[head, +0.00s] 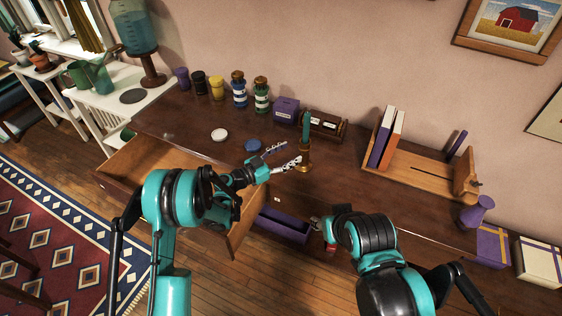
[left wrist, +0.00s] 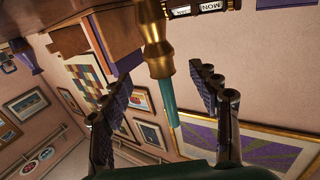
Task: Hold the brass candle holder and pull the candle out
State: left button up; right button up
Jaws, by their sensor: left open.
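The brass candle holder (head: 305,160) stands upright on the brown cabinet top (head: 350,185), with a green candle (head: 306,127) in it. My left gripper (head: 291,153) is open just left of the holder, with its fingers pointing toward it. In the left wrist view the picture is turned over. There the holder (left wrist: 154,42) comes down from the top and the green candle (left wrist: 168,98) points downward, between the open fingers (left wrist: 161,73) with gaps on both sides. My right gripper (head: 322,231) is low at the cabinet's front edge, mostly hidden by its own arm.
Behind the holder are a wooden calendar block (head: 327,124) and a purple box (head: 286,110). A book rack (head: 430,180) stands to the right. A blue lid (head: 253,145) and white lid (head: 219,134) lie left.

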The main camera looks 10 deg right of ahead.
aim_at(300, 149)
pick_arm(q)
jog(key=b+x, duration=0.1)
jog(key=x, duration=0.6)
jog(key=shift+w+d, duration=0.15)
pick_arm(e)
jog(key=shift+f, duration=0.8)
pick_arm(q)
grip_shut()
jog(key=c, duration=0.8)
grip_release()
jog(key=shift+c, duration=0.2)
grip_shut()
jog(key=shift+b, duration=0.55)
pick_arm(e)
jog(key=shift+f, duration=0.3)
pick_arm(q)
jog(key=shift+f, duration=0.15)
pick_arm(e)
jog(key=shift+c, duration=0.3)
